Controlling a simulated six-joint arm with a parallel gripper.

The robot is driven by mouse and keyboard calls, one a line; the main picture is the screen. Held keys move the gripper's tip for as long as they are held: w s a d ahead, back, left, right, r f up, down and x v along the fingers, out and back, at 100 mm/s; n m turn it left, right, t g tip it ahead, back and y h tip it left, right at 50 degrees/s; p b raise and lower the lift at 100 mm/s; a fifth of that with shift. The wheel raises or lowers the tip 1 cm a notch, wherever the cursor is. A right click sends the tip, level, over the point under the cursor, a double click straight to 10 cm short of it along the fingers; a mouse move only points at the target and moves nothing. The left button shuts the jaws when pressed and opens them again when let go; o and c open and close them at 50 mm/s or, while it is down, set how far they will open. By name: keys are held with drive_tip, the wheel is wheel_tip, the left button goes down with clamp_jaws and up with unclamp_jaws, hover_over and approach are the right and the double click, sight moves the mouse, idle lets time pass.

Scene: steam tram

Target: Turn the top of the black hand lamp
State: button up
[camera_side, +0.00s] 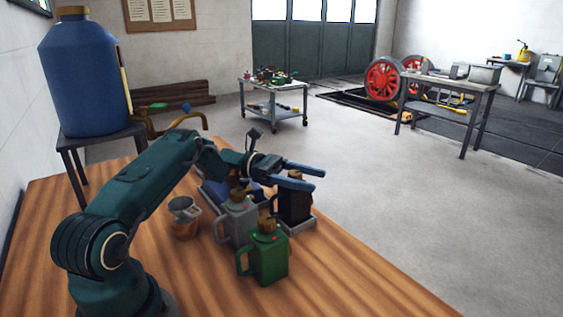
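The black hand lamp (294,209) stands upright on a pale square base (306,225) near the right edge of the wooden table. Its upper part is hidden behind my gripper (319,179). My gripper's two blue fingers point to the right, level with the lamp's top or just above it. They are spread apart with a visible gap. I cannot tell whether the lamp's top is between them or whether they touch it.
A green lamp-like can (269,260) and a grey one (236,223) stand close in front and left of the black lamp. A copper cup (185,222) and a blue object (213,188) are farther left. The wooden table (345,275) is bare at the front right.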

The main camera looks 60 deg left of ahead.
sight(289, 173)
drive_tip(key=shift+v, duration=2.6)
drive_tip(key=shift+a+r+t, duration=0.1)
drive_tip(key=shift+r+t, duration=0.3)
drive_tip(key=shift+s+r+n+t+y, duration=1.4)
drive_tip(key=shift+r+n+t+y, duration=1.65)
drive_tip(key=shift+r, duration=0.8)
wheel_tip(289, 173, down, 8)
drive_tip(key=x, duration=0.7)
drive_tip(key=shift+w, duration=0.2)
